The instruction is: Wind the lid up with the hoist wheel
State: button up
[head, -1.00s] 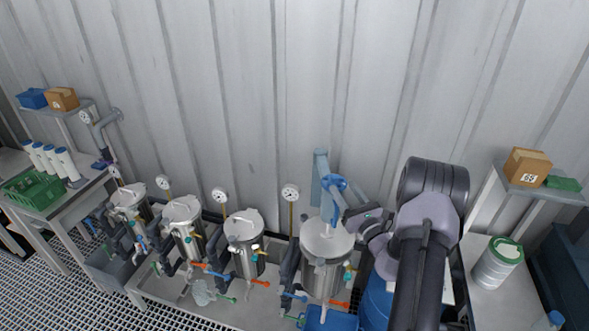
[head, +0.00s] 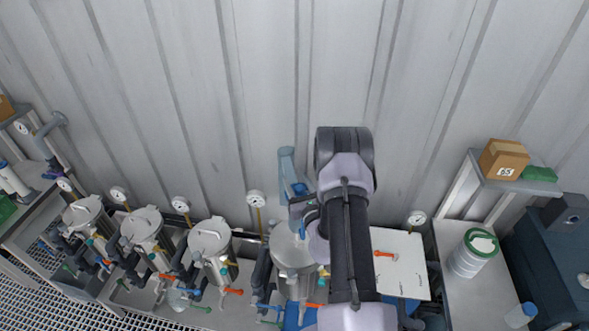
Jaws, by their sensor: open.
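The blue hoist wheel (head: 299,189) sits on a pale blue hoist post (head: 286,165) behind the rightmost steel vessel. The wheel is partly covered by my arm. The round steel lid (head: 287,252) lies on top of that vessel, and its right side is hidden behind my arm. My gripper (head: 303,200) is at the wheel, mostly hidden by my own wrist. It is open, and I cannot tell whether its fingers touch the wheel.
Several similar lidded vessels (head: 209,240) stand to the left, with gauges and coloured valve handles. A white panel (head: 400,262) with an orange handle is right of my arm. A bench (head: 463,296) with a white tub (head: 472,254) stands farther right.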

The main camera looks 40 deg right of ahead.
jog(key=shift+w+d, duration=0.15)
jog(key=shift+w, duration=0.1)
jog(key=shift+s+a+r, duration=0.15)
jog(key=shift+s+a, duration=0.05)
jog(key=shift+a, duration=0.05)
grip_shut()
